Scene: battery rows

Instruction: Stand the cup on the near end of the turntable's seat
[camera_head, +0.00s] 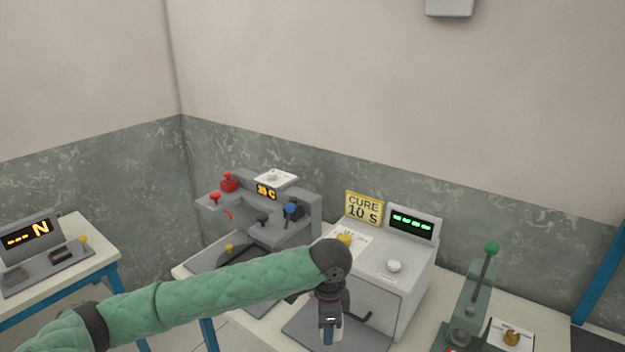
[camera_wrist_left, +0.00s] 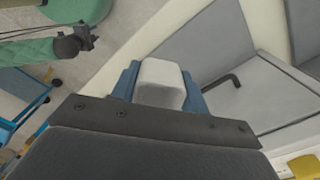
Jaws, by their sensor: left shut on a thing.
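My left gripper (camera_head: 331,334) hangs over the front of the bench, below the white curing box (camera_head: 383,274) in the head view. Its blue fingers are shut on a pale grey, block-like piece (camera_wrist_left: 162,82) in the left wrist view.
The grey machine (camera_head: 300,205) carries red and blue knobs. A yellow "CURE 10 S" sign (camera_head: 364,208) stands behind the curing box. A green-knobbed lever (camera_head: 485,265) stands at the right. A separate side table (camera_head: 95,262) is at the far left.

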